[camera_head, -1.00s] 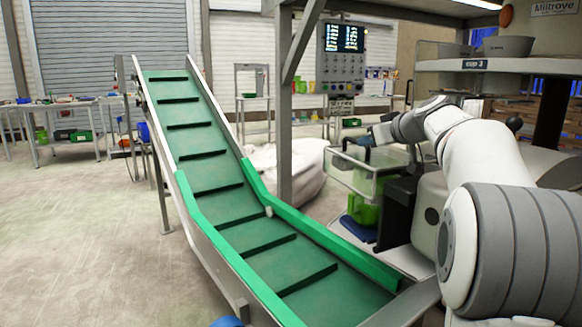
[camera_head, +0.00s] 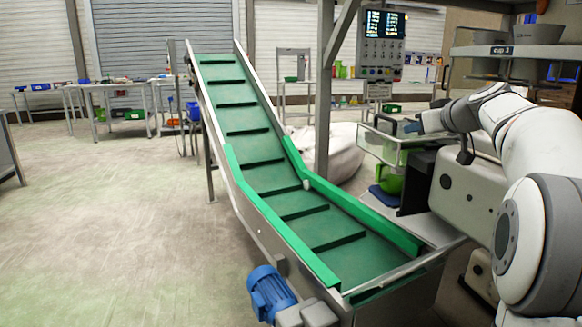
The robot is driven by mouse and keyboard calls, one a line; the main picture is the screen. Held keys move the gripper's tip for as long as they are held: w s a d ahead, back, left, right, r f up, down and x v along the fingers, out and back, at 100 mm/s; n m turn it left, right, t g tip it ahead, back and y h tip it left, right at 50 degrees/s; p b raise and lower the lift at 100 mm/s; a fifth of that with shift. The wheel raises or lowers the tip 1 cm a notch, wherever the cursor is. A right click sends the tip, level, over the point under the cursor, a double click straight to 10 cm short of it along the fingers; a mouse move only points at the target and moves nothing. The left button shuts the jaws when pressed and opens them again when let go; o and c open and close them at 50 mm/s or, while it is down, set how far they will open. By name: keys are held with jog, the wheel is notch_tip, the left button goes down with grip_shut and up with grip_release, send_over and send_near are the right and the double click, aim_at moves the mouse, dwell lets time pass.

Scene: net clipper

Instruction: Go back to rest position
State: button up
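My white and grey arm comes in from the right edge in the head view and reaches back toward the centre. My gripper (camera_head: 410,127) is at its far end, dark and small, over or close beside a clear plastic bin (camera_head: 385,148). I cannot tell whether it touches the bin. Its fingers are too small to tell if they are open or shut, and nothing is clearly seen in them.
A green cleated conveyor (camera_head: 265,175) with a blue motor (camera_head: 268,291) stands at the centre. A post (camera_head: 325,100) and a control panel (camera_head: 383,50) are behind it. A shelf (camera_head: 510,50) is at upper right. The floor (camera_head: 110,220) at left is clear.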

jog(key=s+a+r+m+g+p, duration=0.1)
jog(key=s+a+r+g+p, duration=0.15)
jog(key=s+a+p, duration=0.7)
jog(key=s+a+m+g+h+p, duration=0.1)
jog(key=s+a+g+p, duration=0.2)
jog(key=s+p, duration=0.9)
jog(key=s+a+m+g+h+p, duration=0.1)
jog(key=s+g+p, duration=0.4)
jog(key=s+p, duration=0.7)
jog(key=s+a+h, duration=0.1)
jog(key=s+a, duration=0.1)
jog(key=s, duration=0.2)
jog(key=shift+a+r+m, duration=0.2)
jog(key=shift+a+m, duration=0.1)
jog(key=shift+a, duration=0.1)
jog(key=shift+w+d, duration=0.1)
